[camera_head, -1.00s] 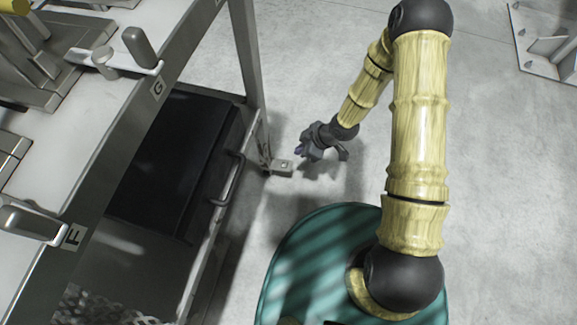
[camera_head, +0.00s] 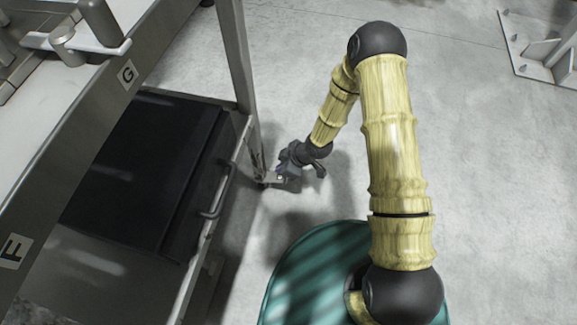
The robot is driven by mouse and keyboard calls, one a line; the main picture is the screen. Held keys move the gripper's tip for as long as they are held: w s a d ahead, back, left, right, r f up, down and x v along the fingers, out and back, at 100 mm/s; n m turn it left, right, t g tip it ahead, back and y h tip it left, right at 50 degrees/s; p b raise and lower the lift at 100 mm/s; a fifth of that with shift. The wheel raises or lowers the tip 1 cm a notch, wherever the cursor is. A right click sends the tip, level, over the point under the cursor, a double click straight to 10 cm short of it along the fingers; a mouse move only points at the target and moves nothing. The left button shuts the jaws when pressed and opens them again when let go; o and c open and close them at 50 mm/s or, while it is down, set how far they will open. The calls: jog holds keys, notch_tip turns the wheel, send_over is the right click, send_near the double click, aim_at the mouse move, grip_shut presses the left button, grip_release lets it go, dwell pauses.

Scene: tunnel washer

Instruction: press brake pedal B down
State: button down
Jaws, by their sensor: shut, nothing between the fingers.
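A small grey metal pedal (camera_head: 270,179) sticks out low beside the foot of the machine's upright post, near the floor. Any letter on it is too small to read, so I cannot tell whether it is pedal B. My gripper (camera_head: 284,174) is shut and empty, at the pedal's outer end. It overlaps the pedal in the picture and partly hides it. I cannot tell whether it touches the pedal or is just above it.
The steel machine frame fills the left, with a label G (camera_head: 127,73), a label F (camera_head: 14,251) and lever handles above. A dark drawer (camera_head: 150,170) with a bar handle (camera_head: 217,190) faces the aisle. Concrete floor is clear to the right; a metal bracket (camera_head: 540,45) stands far right.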

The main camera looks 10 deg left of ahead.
aim_at(278, 177)
jog(key=shift+d+f+b, duration=0.2)
jog(key=shift+f+b, duration=0.5)
jog(key=shift+f, duration=0.4)
jog(key=shift+d+f+b, duration=0.15)
jog(key=shift+f+b, duration=0.5)
jog(key=shift+f, duration=0.4)
